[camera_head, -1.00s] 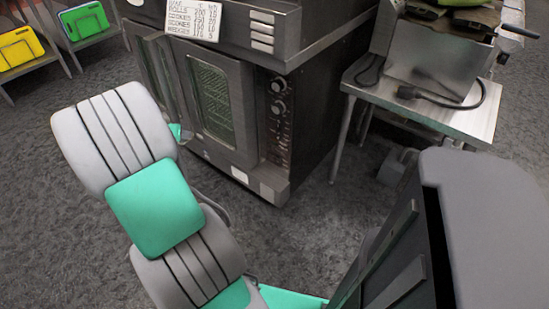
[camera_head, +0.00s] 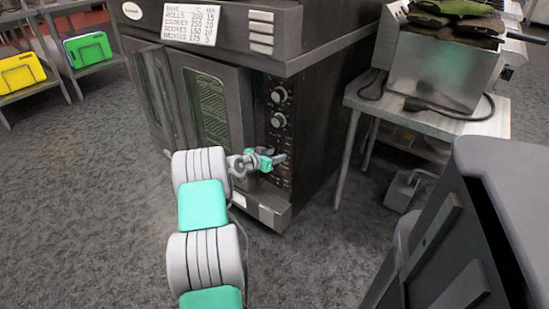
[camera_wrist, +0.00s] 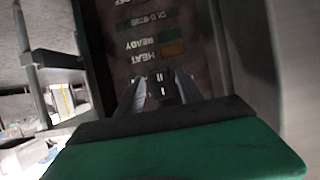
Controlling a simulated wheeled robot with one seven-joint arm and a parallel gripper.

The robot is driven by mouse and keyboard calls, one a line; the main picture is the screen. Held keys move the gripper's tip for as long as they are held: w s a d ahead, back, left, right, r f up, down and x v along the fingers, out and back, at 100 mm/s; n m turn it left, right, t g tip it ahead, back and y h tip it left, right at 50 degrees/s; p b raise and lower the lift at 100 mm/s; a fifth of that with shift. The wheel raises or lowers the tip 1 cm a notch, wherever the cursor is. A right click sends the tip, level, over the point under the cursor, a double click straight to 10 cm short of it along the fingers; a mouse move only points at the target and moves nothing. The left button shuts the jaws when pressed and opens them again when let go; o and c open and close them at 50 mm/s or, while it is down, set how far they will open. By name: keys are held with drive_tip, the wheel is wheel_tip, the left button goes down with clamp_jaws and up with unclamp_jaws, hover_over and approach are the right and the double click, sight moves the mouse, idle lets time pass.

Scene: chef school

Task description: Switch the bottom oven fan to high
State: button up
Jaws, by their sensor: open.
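The bottom oven (camera_head: 222,110) stands ahead with two windowed doors and a dark control panel (camera_head: 281,110) at its right front. The panel has two round knobs (camera_head: 279,97) above my gripper. My gripper (camera_head: 281,158) is at the lower middle of this panel. In the wrist view the panel (camera_wrist: 120,18) appears upside down, with "READY" and "HEAT" beside a green and an orange light. My open gripper (camera_wrist: 160,82) points at the panel just past these lights. A small dark part with white marks (camera_wrist: 160,90) shows between the fingers; I cannot tell if they touch it.
Another oven unit (camera_head: 300,30) sits on top, with a handwritten card (camera_head: 190,22) on it. A metal table (camera_head: 430,118) with a steel appliance (camera_head: 440,68) stands close on the right. Racks with yellow (camera_head: 20,72) and green (camera_head: 88,50) items are at the far left. Open floor lies in front.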

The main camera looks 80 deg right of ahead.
clamp_jaws()
idle(0.4)
